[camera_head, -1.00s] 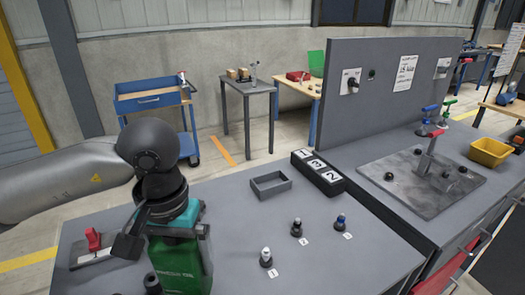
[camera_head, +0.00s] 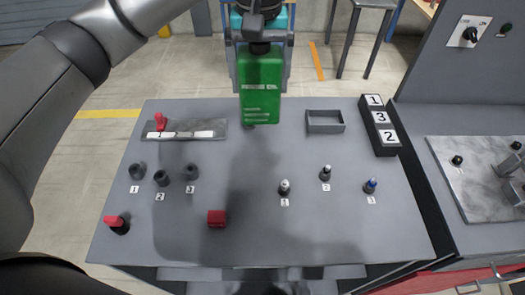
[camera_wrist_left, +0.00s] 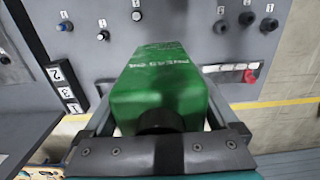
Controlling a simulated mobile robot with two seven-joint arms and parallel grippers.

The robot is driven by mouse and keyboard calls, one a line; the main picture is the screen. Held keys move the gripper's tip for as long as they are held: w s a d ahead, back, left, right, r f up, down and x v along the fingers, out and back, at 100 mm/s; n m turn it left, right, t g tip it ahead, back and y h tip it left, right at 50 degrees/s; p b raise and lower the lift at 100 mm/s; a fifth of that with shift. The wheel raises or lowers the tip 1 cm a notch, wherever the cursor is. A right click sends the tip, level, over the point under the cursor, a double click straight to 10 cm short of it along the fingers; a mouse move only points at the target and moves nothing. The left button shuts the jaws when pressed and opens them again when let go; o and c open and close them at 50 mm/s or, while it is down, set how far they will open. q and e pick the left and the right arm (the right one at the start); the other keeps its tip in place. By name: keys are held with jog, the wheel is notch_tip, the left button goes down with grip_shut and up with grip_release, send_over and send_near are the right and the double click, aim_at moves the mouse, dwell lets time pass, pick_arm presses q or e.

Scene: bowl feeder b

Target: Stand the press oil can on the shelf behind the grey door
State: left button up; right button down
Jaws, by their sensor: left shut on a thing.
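The press oil can (camera_head: 260,88) is a green box-shaped can with pale lettering on its side. My left gripper (camera_head: 259,48) is shut on its upper part, one finger on each side. In the head view the can hangs near the far edge of the grey table, roughly upright. In the left wrist view the can (camera_wrist_left: 160,85) fills the middle between the fingers (camera_wrist_left: 160,118), with its dark cap towards the camera. No grey door or shelf can be made out. My right gripper is not in view.
On the grey table (camera_head: 250,225) stand several small knobbed pegs, a red block (camera_head: 217,218), a red-handled fixture (camera_head: 187,130) and an open grey tray (camera_head: 325,122). A number block (camera_head: 380,126) lies at the right. A panelled bench (camera_head: 470,240) adjoins on the right.

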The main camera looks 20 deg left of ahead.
pick_arm(q)
notch_tip(320, 180, down, 20)
jog(key=shift+a+r+p, duration=0.1)
jog(key=shift+r+p, duration=0.05)
jog(key=shift+p, duration=0.25)
jog(key=o, duration=1.5)
jog(key=shift+f, duration=0.25)
jog(key=shift+o, duration=0.3)
jog(key=shift+r, duration=0.1)
